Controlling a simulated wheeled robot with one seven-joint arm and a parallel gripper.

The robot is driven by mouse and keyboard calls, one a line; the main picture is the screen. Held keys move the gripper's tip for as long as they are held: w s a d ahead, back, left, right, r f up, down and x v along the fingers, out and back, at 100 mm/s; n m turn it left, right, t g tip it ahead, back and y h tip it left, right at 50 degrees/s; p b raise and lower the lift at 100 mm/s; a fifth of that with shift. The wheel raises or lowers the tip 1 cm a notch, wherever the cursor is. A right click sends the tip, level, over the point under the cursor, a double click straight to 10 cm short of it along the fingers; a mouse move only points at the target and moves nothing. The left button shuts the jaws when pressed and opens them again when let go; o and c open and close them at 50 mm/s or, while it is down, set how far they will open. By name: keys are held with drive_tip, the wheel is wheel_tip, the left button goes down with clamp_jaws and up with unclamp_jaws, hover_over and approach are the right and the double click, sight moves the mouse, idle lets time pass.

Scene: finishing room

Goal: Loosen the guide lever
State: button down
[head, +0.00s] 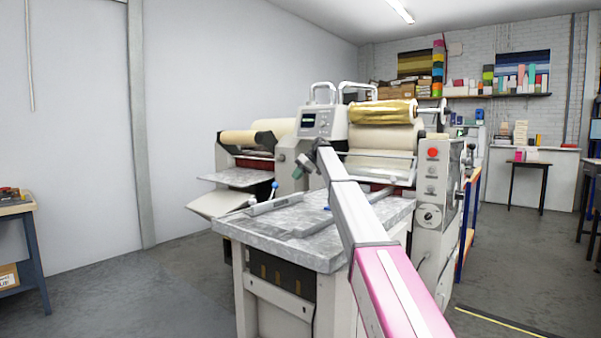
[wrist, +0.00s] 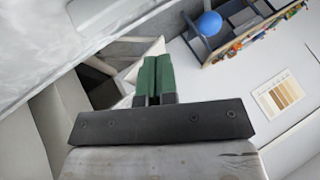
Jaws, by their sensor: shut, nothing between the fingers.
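The guide lever (head: 273,190) has a blue knob and stands up from a grey guide bar (head: 272,204) on the left part of the machine's feed table. In the wrist view the blue knob (wrist: 210,23) shows near the top, up and to the right of the fingers and apart from them. My gripper (head: 303,161) is over the table, above and to the right of the lever in the head view. Its green fingers (wrist: 153,80) are shut together with nothing between them. The lever's stem is hardly visible in the wrist view.
The laminating machine (head: 322,124) with a gold foil roll (head: 382,112) rises behind. A workbench (head: 18,210) stands at far left. Floor left of the table is clear.

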sight(273, 192)
drive_tip(key=x, duration=0.5)
drive_tip(key=shift+f, duration=0.1)
drive_tip(key=shift+s+a+r, duration=0.2)
drive_tip(key=shift+s+a, duration=0.45)
drive_tip(key=shift+a, duration=0.1)
drive_tip(key=shift+s+a+r, duration=0.15)
drive_tip(key=shift+s+a, duration=0.5)
drive_tip(key=shift+a, duration=0.15)
drive_tip(key=shift+s, duration=0.1)
